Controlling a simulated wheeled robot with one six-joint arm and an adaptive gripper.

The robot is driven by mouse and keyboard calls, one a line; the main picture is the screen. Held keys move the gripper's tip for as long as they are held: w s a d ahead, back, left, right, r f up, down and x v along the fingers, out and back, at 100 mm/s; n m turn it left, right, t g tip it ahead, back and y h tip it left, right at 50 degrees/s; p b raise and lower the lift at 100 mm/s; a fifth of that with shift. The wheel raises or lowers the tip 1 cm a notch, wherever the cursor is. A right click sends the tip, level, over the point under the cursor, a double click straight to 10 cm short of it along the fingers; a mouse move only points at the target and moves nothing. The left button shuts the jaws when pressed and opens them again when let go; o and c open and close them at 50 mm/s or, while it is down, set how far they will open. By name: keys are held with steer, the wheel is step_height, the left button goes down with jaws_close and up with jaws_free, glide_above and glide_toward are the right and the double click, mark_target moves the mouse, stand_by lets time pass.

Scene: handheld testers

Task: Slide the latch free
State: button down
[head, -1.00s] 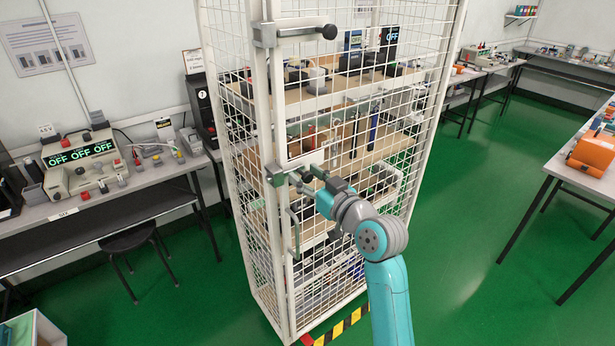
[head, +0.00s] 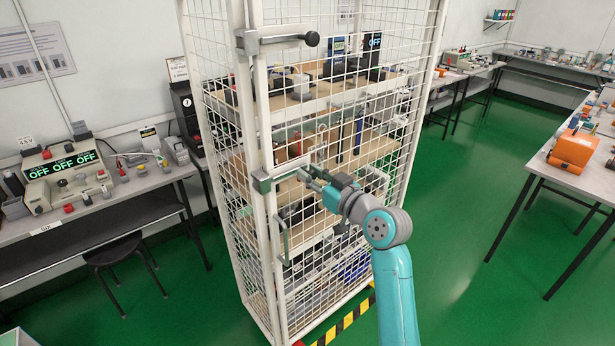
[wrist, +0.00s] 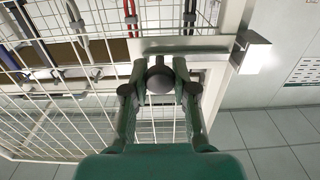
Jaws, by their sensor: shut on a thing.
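The lower latch (head: 268,182) is a metal bar with a bracket on the white post of a wire-mesh cage (head: 259,130). In the wrist view, its plate (wrist: 185,45) reaches to a pale bracket (wrist: 252,52) at the right. My gripper (head: 308,178) is at this lower latch, right of the post. In the wrist view, its two green fingers close on the latch's dark round knob (wrist: 160,80). The fingers hide part of the bar. An upper latch (head: 280,40), with a dark knob on its right end, is apart from my gripper.
A vertical handle (head: 283,241) is below the lower latch. Shelves inside the cage hold several testers. A bench with an instrument reading OFF (head: 62,170) is at the left, with a stool (head: 118,250) beneath. Another bench (head: 570,180) is at the right. Green floor is clear between.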

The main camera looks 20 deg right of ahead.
steer(key=c, duration=0.9)
jaws_free()
steer(key=shift+w+d, duration=0.1)
steer(key=shift+d, duration=0.15)
steer(key=v, duration=1.2)
steer(key=s+a+f+m+g+h, duration=0.1)
steer(key=s+a+f+m+h, duration=0.2)
steer(key=s+f, duration=0.7)
steer(key=s+a+f+m+h, duration=0.25)
steer(key=s+f, duration=0.45)
steer(key=f, duration=0.4)
steer(key=s+a+n, duration=0.1)
steer(key=s, duration=1.2)
steer(key=s+a+n+g, duration=0.1)
steer(key=s+a, duration=0.1)
steer(key=s, duration=1.2)
steer(key=shift+a+f, duration=0.25)
steer(key=shift+f, duration=0.05)
